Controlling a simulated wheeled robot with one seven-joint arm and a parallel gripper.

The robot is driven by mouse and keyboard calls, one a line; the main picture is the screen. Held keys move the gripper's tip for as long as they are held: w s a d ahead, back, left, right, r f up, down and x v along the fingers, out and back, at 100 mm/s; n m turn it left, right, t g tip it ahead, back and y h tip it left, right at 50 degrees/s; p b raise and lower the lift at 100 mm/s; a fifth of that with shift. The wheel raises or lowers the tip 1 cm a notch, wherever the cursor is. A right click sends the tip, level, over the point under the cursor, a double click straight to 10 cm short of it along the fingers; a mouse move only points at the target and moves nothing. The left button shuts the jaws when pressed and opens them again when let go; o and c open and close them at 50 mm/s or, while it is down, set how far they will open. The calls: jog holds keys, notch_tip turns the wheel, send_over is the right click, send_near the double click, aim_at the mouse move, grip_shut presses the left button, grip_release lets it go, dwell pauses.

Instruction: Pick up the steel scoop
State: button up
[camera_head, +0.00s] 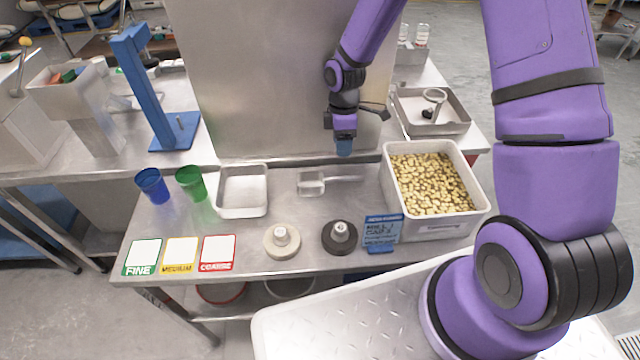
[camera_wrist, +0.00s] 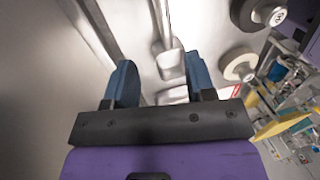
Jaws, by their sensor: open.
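The steel scoop (camera_head: 312,184) lies on the steel table in the head view, its square cup to the left and its handle pointing right, toward the bean bin. In the wrist view the scoop (camera_wrist: 169,66) shows beyond my fingers, its cup between them and its handle running up the picture. My gripper (camera_head: 344,150) hangs above and behind the scoop in the head view, near the handle side. The wrist view shows its two blue fingers (camera_wrist: 160,66) apart with nothing held between them. The gripper is apart from the scoop.
A white bin of beans (camera_head: 433,184) stands right of the scoop, and an empty metal tray (camera_head: 243,211) stands left. A green cup (camera_head: 191,183), a blue cup (camera_head: 152,185) and two round knobbed pieces (camera_head: 282,241) are nearby. A tall metal panel (camera_head: 270,80) rises behind.

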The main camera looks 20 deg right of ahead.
aim_at(340, 176)
jog(key=f, duration=0.3)
jog(key=s+f, duration=0.1)
jog(key=f, duration=0.1)
jog(key=shift+s+a+f, duration=0.1)
jog(key=shift+a+f, duration=0.1)
jog(key=shift+f, duration=0.2)
jog(key=shift+s+a+f, duration=0.1)
jog(key=shift+s+f, duration=0.15)
jog(key=shift+f, duration=0.6)
jog(key=shift+s+a+f, duration=0.1)
jog(key=shift+s+f, duration=0.1)
jog(key=shift+f, duration=0.6)
jog(key=shift+s+a+f, duration=0.1)
jog(key=shift+s+f, duration=0.15)
jog(key=shift+f, duration=0.6)
grip_shut()
